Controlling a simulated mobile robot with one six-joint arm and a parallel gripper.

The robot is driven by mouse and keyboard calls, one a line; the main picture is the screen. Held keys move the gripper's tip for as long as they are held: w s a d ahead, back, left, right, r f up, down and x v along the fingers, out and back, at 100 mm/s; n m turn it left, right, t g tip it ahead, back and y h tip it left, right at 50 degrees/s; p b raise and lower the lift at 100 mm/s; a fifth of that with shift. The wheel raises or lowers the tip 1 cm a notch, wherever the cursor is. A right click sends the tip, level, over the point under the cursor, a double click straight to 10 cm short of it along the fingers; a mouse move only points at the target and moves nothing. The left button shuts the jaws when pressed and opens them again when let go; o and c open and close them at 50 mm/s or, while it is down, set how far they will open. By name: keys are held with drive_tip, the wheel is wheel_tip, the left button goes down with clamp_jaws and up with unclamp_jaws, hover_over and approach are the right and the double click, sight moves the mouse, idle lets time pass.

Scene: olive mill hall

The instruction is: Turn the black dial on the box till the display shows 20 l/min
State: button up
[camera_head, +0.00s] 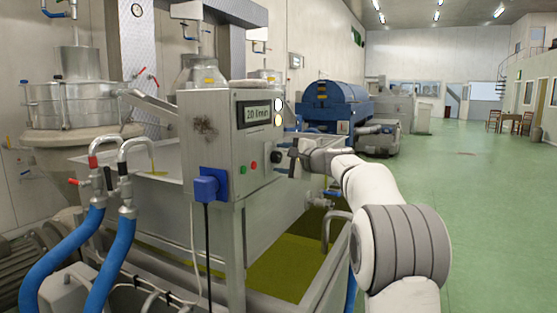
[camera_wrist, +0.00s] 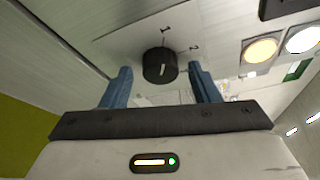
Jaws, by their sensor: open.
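The grey metal box (camera_head: 224,132) stands at the front of the steel machine. Its display (camera_head: 258,112) reads 20 l/min in the head view. The black dial (camera_wrist: 160,65) sits on the box face with a pale mark on its front. In the wrist view my gripper (camera_wrist: 160,78) is open, one blue finger on each side of the dial, with gaps between fingers and dial. In the head view my gripper (camera_head: 289,158) is at the right part of the box face, near the dial.
A blue plug (camera_head: 208,185) with hanging cables, a green button (camera_head: 243,169) and a red button (camera_head: 253,165) are on the box. Two round lamps (camera_wrist: 262,50) are near the display. Blue hoses (camera_head: 75,255) stand at the left. Green floor (camera_head: 470,200) is clear at the right.

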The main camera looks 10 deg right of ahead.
drive_tip(key=f+v, duration=0.1)
drive_tip(key=v, duration=0.6)
drive_tip(key=shift+s+d+r, duration=0.2)
drive_tip(key=shift+s+r, duration=0.15)
drive_tip(key=shift+r, duration=0.15)
drive_tip(key=s+a+f+n+g+h+p, duration=0.1)
drive_tip(key=s+a+n+g+p, duration=0.3)
drive_tip(key=s, duration=0.5)
drive_tip(key=s+a+f+n+g+h+p, duration=0.25)
drive_tip(key=s+a+p, duration=0.35)
drive_tip(key=s, duration=0.4)
drive_tip(key=s+d+f+n+g+h+p, duration=0.2)
drive_tip(key=s+f+n+p, duration=0.1)
drive_tip(key=s, duration=0.9)
drive_tip(key=s+d+f+n+g+h+p, duration=0.3)
drive_tip(key=s+n+p, duration=0.2)
drive_tip(key=s, duration=0.7)
drive_tip(key=shift+p, duration=0.9)
